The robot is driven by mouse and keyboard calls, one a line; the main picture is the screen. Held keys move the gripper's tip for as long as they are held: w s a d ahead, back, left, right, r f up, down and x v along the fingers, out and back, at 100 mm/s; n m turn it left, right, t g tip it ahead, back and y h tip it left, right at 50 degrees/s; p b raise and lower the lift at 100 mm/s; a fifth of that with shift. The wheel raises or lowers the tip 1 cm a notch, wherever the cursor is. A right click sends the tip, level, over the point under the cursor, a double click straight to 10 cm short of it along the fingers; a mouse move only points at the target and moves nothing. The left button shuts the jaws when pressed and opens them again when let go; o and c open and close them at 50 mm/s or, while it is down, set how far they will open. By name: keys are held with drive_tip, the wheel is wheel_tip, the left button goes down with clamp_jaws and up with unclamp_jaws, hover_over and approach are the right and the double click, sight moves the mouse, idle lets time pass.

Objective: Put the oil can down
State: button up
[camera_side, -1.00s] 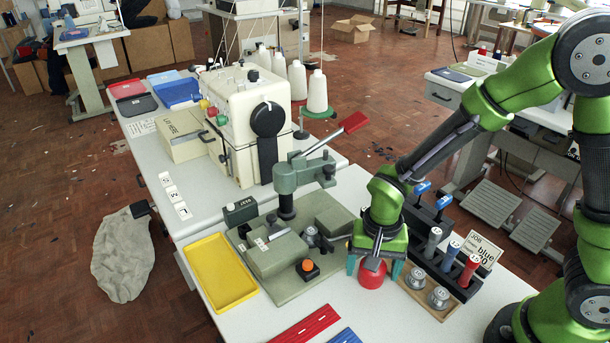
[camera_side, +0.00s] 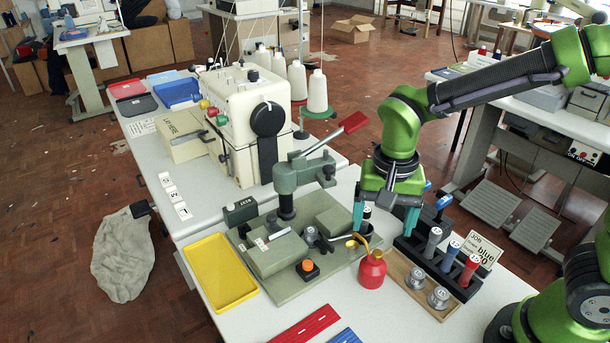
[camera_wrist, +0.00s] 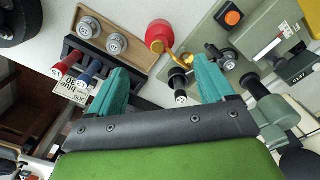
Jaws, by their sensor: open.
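The oil can (camera_side: 372,270) is red with a brass cap and spout. It stands upright on the white table between the green-grey press base and the wooden tray. It also shows in the wrist view (camera_wrist: 160,36), beyond the fingertips. My gripper (camera_side: 385,224) is open above and behind the can, with its two teal fingers spread and nothing between them. The fingers also show in the wrist view (camera_wrist: 162,82), apart from the can.
The grey-green press (camera_side: 330,215) with its red-handled lever stands left of the can. A yellow tray (camera_side: 222,272) lies further left. The table in front of the can is clear.

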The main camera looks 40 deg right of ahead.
drive_tip(key=s+d+r+n+t+y, duration=0.2)
drive_tip(key=s+d+r+n+t, duration=0.3)
drive_tip(key=r, duration=0.5)
drive_tip(key=s+d+t, duration=0.1)
drive_tip(key=d+t, duration=0.1)
drive_tip(key=shift+d, duration=0.3)
drive_tip(key=shift+s+r, duration=0.1)
